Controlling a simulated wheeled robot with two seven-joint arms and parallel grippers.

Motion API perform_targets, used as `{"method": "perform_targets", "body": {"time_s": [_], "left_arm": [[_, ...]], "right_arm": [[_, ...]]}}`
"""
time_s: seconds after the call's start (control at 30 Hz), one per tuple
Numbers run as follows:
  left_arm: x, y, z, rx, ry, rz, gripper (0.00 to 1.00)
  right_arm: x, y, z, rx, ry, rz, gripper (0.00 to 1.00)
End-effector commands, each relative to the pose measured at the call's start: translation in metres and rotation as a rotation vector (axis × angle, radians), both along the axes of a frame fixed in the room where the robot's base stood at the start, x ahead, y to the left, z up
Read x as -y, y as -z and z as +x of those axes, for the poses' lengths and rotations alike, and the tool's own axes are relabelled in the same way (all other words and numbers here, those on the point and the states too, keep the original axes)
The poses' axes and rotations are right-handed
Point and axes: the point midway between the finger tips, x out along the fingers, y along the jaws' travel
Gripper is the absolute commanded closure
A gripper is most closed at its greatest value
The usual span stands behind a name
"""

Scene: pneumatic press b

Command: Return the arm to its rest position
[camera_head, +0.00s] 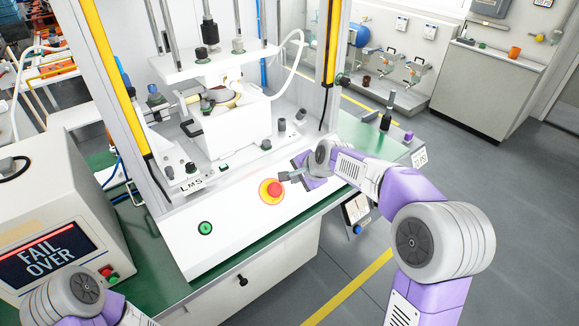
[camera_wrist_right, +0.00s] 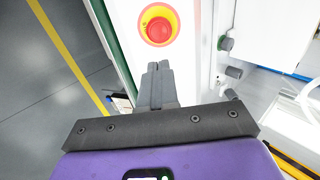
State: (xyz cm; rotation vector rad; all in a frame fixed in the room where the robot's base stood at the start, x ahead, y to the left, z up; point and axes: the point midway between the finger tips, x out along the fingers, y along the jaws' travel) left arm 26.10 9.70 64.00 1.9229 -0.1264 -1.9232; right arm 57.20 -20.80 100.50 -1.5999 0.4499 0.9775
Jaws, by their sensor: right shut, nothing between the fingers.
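My right arm comes in from the right in the head view, with purple and white links. Its gripper (camera_head: 286,176) is close to the red emergency-stop button (camera_head: 274,189) on the white press panel. In the right wrist view the two grey fingers (camera_wrist_right: 158,70) are together with nothing between them. The red button on its yellow ring (camera_wrist_right: 159,29) is just beyond the fingertips there, and a gap shows between them. Part of my left arm (camera_head: 75,298) shows at the lower left of the head view. My left gripper is out of view.
The press (camera_head: 225,120) stands behind the panel between yellow posts. A green button (camera_head: 205,228) is left of the red one. A monitor box (camera_head: 55,235) reading "FAIL OVER" stands at left. A grey cabinet (camera_head: 488,85) is at back right. The floor at right is open.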

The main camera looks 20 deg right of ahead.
Motion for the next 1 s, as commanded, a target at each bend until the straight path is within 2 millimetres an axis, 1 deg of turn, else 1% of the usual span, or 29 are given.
{"method": "perform_targets", "body": {"time_s": [0.17, 0.27, 0.37, 0.4, 0.47, 0.5, 0.57, 0.6, 0.67, 0.7, 0.77, 0.8, 0.83, 0.9, 1.0], "left_arm": [[0.000, 0.000, 0.000, 0.000, 0.000, 0.000, 1.00], [0.000, 0.000, 0.000, 0.000, 0.000, 0.000, 1.00], [0.000, 0.000, 0.000, 0.000, 0.000, 0.000, 1.00], [0.000, 0.000, 0.000, 0.000, 0.000, 0.000, 1.00], [0.000, 0.000, 0.000, 0.000, 0.000, 0.000, 1.00], [0.000, 0.000, 0.000, 0.000, 0.000, 0.000, 1.00], [0.000, 0.000, 0.000, 0.000, 0.000, 0.000, 1.00], [0.000, 0.000, 0.000, 0.000, 0.000, 0.000, 1.00], [0.000, 0.000, 0.000, 0.000, 0.000, 0.000, 1.00], [0.000, 0.000, 0.000, 0.000, 0.000, 0.000, 1.00], [0.000, 0.000, 0.000, 0.000, 0.000, 0.000, 1.00], [0.000, 0.000, 0.000, 0.000, 0.000, 0.000, 1.00], [0.000, 0.000, 0.000, 0.000, 0.000, 0.000, 1.00], [0.000, 0.000, 0.000, 0.000, 0.000, 0.000, 1.00], [0.000, 0.000, 0.000, 0.000, 0.000, 0.000, 1.00]], "right_arm": [[-0.001, 0.003, 0.000, -0.003, -0.004, -0.003, 1.00], [-0.004, 0.026, -0.003, -0.024, -0.033, -0.026, 1.00], [-0.012, 0.077, -0.014, -0.064, -0.107, -0.077, 1.00], [-0.015, 0.103, -0.022, -0.085, -0.149, -0.102, 1.00], [-0.023, 0.145, -0.038, -0.118, -0.222, -0.139, 1.00], [-0.028, 0.173, -0.051, -0.138, -0.276, -0.164, 1.00], [-0.036, 0.213, -0.075, -0.168, -0.358, -0.192, 1.00], [-0.042, 0.237, -0.093, -0.186, -0.414, -0.208, 1.00], [-0.051, 0.271, -0.124, -0.212, -0.503, -0.226, 1.00], [-0.058, 0.291, -0.146, -0.228, -0.564, -0.233, 1.00], [-0.068, 0.316, -0.180, -0.244, -0.652, -0.238, 1.00], [-0.075, 0.330, -0.202, -0.253, -0.708, -0.237, 1.00], [-0.080, 0.338, -0.218, -0.257, -0.748, -0.236, 1.00], [-0.091, 0.352, -0.252, -0.261, -0.831, -0.229, 1.00], [-0.103, 0.362, -0.288, -0.257, -0.920, -0.218, 1.00]]}}
